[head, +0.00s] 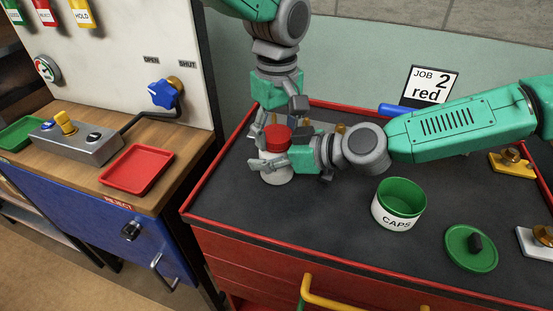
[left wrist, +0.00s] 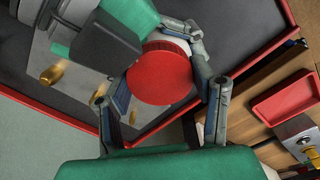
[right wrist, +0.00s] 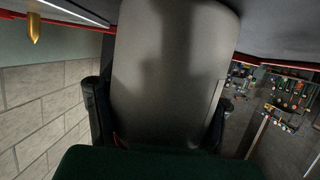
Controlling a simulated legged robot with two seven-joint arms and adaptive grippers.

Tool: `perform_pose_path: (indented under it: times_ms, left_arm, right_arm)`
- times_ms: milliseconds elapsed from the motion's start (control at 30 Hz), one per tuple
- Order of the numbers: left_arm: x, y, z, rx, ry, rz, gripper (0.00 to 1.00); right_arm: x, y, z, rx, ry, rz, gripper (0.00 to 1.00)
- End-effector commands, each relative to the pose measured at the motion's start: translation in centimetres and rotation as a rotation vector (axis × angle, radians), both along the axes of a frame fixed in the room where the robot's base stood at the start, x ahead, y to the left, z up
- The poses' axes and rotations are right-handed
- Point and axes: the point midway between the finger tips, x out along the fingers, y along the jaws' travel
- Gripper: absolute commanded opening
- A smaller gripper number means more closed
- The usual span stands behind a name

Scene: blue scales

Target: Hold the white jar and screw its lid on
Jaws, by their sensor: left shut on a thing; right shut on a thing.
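The white jar (head: 277,175) stands upright on the dark top of the red cabinet. The red lid (head: 277,137) sits on its mouth; I cannot tell how tightly. My left gripper (head: 276,124) comes down from above and is shut on the lid. In the left wrist view the lid (left wrist: 160,73) lies between its fingers. My right gripper (head: 270,164) reaches in from the right, low down, and is shut on the jar's body. In the right wrist view the jar (right wrist: 170,75) fills the space between the fingers, shaded grey. Fingers hide parts of jar and lid.
A green CAPS tub (head: 399,205) and a green lid (head: 470,248) are on the cabinet top at right. A JOB 2 red card (head: 431,86) stands behind my right arm. A red tray (head: 139,169) lies on the wooden bench at left.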

Motion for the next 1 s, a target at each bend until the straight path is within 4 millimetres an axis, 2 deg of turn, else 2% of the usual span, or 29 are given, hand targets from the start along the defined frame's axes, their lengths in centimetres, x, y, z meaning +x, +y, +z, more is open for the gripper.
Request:
perform_pose_path:
  times_ms: [267,300,333,667,1000]
  left_arm:
    - [0.1,-0.1,0.1,-0.002,-0.004,-0.017,0.16]
    - [0.1,-0.1,0.1,-0.002,-0.004,-0.017,0.61]
    - [0.1,-0.1,0.1,-0.002,-0.004,-0.017,0.72]
    - [0.1,0.0,0.3,-0.001,-0.003,-0.016,0.72]
    - [0.1,0.0,4.2,-0.002,-0.005,-0.016,0.72]
  right_arm:
    - [-0.2,0.1,-0.1,-0.002,0.001,0.004,0.00]
    - [-0.2,0.1,-0.1,-0.002,0.001,0.004,0.00]
    - [-0.2,0.1,-0.1,-0.002,0.001,0.004,0.00]
    - [-0.2,0.0,-0.1,-0.001,0.002,0.004,0.00]
    - [-0.2,0.0,-0.2,-0.002,0.002,0.003,0.00]
